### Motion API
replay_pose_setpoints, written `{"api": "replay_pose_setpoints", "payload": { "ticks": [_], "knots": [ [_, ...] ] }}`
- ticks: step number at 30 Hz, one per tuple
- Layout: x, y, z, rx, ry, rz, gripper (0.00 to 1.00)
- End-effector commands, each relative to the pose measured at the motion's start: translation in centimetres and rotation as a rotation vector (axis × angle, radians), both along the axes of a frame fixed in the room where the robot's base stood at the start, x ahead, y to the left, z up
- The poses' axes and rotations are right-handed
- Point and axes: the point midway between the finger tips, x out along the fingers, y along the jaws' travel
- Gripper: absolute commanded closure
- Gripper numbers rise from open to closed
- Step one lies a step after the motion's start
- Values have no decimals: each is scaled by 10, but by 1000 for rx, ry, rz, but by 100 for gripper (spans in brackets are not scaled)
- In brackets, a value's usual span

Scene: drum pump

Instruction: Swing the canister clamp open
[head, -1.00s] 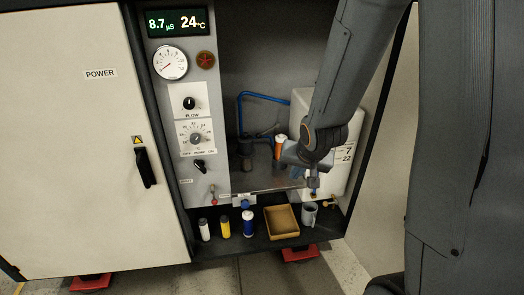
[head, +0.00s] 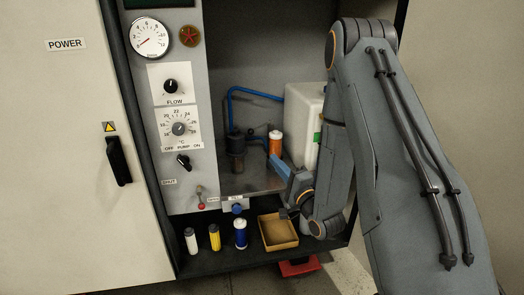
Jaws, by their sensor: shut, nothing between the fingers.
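An orange canister with a pale top (head: 275,144) stands upright inside the cabinet recess, right of a dark cylindrical pump body (head: 236,153). The clamp at the canister cannot be made out clearly; dark and blue fittings lie between the pump body and the canister. Whether the fingertips touch the canister or clamp cannot be told.
A blue hose (head: 232,104) arches behind the pump. A white container (head: 303,115) stands at the right, partly behind my arm. Below, a shelf holds a white bottle (head: 190,241), a yellow bottle (head: 214,237), a blue bottle (head: 240,233) and a tan tray (head: 278,232). The control panel (head: 180,130) bounds the left.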

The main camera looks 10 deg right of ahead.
Motion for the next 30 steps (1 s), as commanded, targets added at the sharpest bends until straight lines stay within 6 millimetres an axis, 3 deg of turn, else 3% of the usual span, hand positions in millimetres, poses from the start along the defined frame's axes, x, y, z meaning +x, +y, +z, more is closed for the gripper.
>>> {"api": "replay_pose_setpoints", "payload": {
  "ticks": [5, 21, 30],
  "knots": [
    [21, 7, 6, 0, -5, 3, 100],
    [113, 32, 23, -2, -3, 2, 100],
    [130, 35, 27, 0, -1, -1, 100]
  ]
}}
